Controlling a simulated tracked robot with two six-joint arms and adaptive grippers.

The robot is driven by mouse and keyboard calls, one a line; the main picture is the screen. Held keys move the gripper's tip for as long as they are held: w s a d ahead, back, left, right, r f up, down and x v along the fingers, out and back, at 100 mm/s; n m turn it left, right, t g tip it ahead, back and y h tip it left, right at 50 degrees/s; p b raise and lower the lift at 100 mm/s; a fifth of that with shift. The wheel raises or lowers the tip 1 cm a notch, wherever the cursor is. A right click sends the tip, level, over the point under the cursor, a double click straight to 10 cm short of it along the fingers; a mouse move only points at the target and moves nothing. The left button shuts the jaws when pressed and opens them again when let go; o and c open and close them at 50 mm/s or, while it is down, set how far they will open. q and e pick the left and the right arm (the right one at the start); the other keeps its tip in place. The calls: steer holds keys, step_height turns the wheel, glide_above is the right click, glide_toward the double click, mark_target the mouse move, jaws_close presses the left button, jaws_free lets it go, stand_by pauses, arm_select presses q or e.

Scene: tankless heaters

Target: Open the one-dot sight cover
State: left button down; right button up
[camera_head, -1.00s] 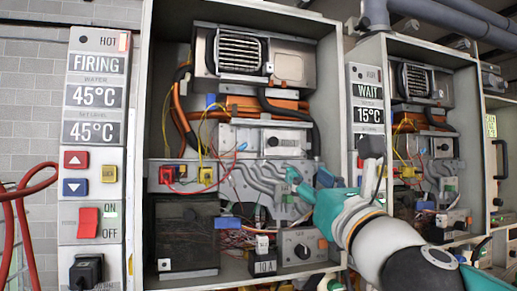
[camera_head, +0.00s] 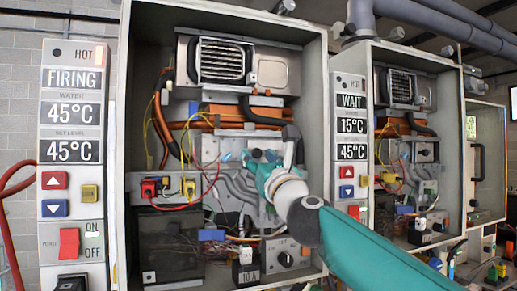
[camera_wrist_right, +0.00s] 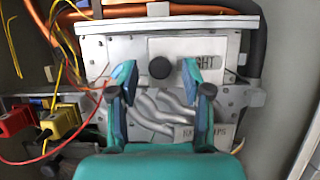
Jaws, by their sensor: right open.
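The sight cover is a pale metal plate (camera_head: 208,150) inside the left heater cabinet. In the right wrist view the plate (camera_wrist_right: 110,58) carries a round dark knob (camera_wrist_right: 160,67) and a label ending in "GHT", partly hidden by a finger. My right gripper (camera_head: 262,158) reaches in from the lower right and hides the knob in the head view. In the right wrist view its two teal fingers (camera_wrist_right: 157,74) are open, one on each side of the knob, with gaps between. I cannot tell their depth from the plate. My left gripper is not in view.
The left heater's panel (camera_head: 72,150) reads FIRING, 45°C. A second heater's panel (camera_head: 351,130) reads WAIT, 15°C. Red and yellow connectors (camera_wrist_right: 60,122) with wires sit left of the gripper. Silver pipes (camera_wrist_right: 160,108) run below the knob. The cabinet's right wall (camera_head: 316,120) stands close to my arm.

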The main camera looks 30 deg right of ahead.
steer(key=shift+w+d+r, duration=0.1)
steer(key=shift+w, duration=0.25)
steer(key=shift+c, duration=0.2)
jaws_close()
